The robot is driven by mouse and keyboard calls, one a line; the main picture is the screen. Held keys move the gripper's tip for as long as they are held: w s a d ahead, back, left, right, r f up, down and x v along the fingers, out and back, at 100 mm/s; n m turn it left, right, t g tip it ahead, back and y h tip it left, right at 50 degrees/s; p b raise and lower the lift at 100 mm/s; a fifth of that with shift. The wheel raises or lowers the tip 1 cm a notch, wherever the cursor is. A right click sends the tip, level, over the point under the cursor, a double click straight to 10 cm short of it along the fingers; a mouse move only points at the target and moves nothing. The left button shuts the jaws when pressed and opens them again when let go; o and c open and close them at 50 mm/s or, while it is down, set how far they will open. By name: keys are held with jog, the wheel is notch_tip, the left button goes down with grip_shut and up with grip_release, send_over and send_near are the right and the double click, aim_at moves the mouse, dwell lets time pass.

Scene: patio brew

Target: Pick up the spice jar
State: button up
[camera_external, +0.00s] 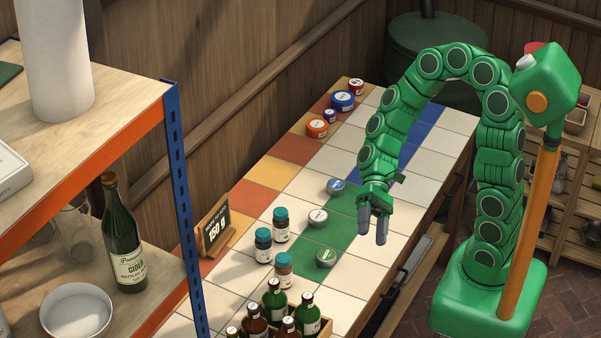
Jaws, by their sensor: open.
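Several small jars with teal lids stand upright on the tiled counter; any could be the spice jar, and the labels are too small to read. One dark jar (263,247) is at the left, another dark jar (281,226) is just behind it, and a reddish-brown jar (283,272) is nearer the front. My gripper (372,239) is open and empty, fingers pointing down, above the counter's right part. It is to the right of all these jars and apart from them.
Three flat tins (318,218) lie on the tiles between the jars and my gripper. A crate of bottles (306,315) stands at the front, a price sign (214,226) at the left edge. Colourful lidded containers (342,101) are at the back. The right-hand tiles are clear.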

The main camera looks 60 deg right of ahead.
aim_at(264, 246)
jog(key=w+d+f+m+t+y, duration=0.1)
jog(key=w+f+m+t+y, duration=0.2)
jog(key=w+m+t, duration=0.45)
jog(key=w+f+m+t+y, duration=0.2)
jog(key=w+f+m+y, duration=0.15)
jog(key=w, duration=0.65)
jog(key=w+d+f+m+t+h, duration=0.2)
jog(key=w+d+f+m, duration=0.1)
jog(key=f+m, duration=0.1)
jog(key=w+d+f+m+t+h, duration=0.2)
jog(key=w+d+f+m+t, duration=0.1)
jog(key=f, duration=0.3)
jog(key=w+d+f+m+t+h, duration=0.2)
jog(key=w+d+f+m+t, duration=0.1)
jog(key=f+m, duration=0.2)
jog(key=shift+d+f, duration=0.4)
jog(key=shift+f, duration=0.1)
jog(key=shift+w+d+x, duration=0.1)
jog(key=shift+x, duration=1.85)
jog(key=shift+w+d+x, duration=0.1)
jog(key=shift+x, duration=1.85)
jog(key=shift+f, duration=0.2)
jog(key=c, duration=0.9)
